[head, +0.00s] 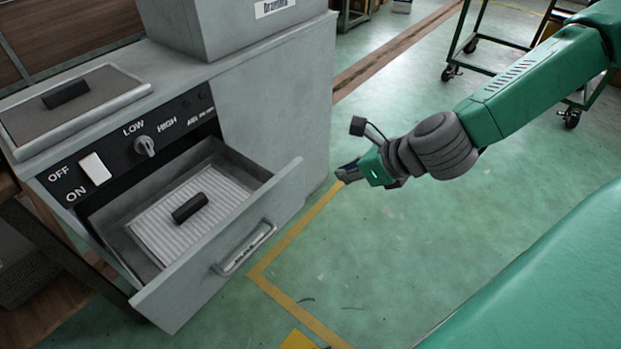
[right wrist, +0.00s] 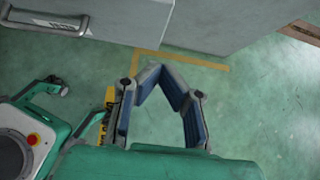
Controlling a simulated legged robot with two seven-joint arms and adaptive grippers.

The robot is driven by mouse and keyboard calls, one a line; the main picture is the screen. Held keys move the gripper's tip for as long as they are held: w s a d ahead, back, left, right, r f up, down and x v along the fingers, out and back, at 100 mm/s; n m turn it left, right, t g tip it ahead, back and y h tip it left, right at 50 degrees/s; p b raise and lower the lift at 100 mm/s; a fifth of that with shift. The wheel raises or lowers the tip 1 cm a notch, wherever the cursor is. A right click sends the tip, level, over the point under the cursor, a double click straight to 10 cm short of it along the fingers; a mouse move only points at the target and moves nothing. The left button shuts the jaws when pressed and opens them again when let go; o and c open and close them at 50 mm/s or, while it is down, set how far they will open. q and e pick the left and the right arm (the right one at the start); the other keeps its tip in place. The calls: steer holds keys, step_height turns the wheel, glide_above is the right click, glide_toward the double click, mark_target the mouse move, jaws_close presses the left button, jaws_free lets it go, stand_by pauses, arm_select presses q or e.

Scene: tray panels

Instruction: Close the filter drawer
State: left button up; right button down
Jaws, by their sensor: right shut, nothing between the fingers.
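The filter drawer (head: 205,262) of the grey machine is pulled out, with a bar handle (head: 245,249) on its front. Inside lies a white pleated filter (head: 165,228) with a black grip (head: 190,208). My right gripper (head: 343,176) is shut and empty, in the air to the right of the drawer front and apart from it. In the right wrist view my right gripper (right wrist: 160,72) has its fingertips together, and the drawer's handle (right wrist: 45,20) shows at the upper left. My left gripper is not in view.
The machine's panel (head: 150,140) has a rocker switch (head: 95,168) and a knob (head: 144,146) above the drawer. A wheeled cart (head: 474,45) stands at the back right. The green floor (head: 350,255) in front of the drawer is mostly clear, with a yellow line.

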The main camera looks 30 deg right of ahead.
mark_target(302, 171)
steer(key=b+x, duration=0.1)
steer(key=x, duration=0.2)
steer(key=w+r+b+x, duration=0.1)
steer(key=b+x, duration=0.2)
steer(key=x, duration=0.2)
steer(key=shift+w+a, duration=0.3)
steer(key=shift+w, duration=0.15)
steer(key=shift+w+a+b, duration=0.25)
steer(key=shift+w+b, duration=0.05)
steer(key=shift+w, duration=0.2)
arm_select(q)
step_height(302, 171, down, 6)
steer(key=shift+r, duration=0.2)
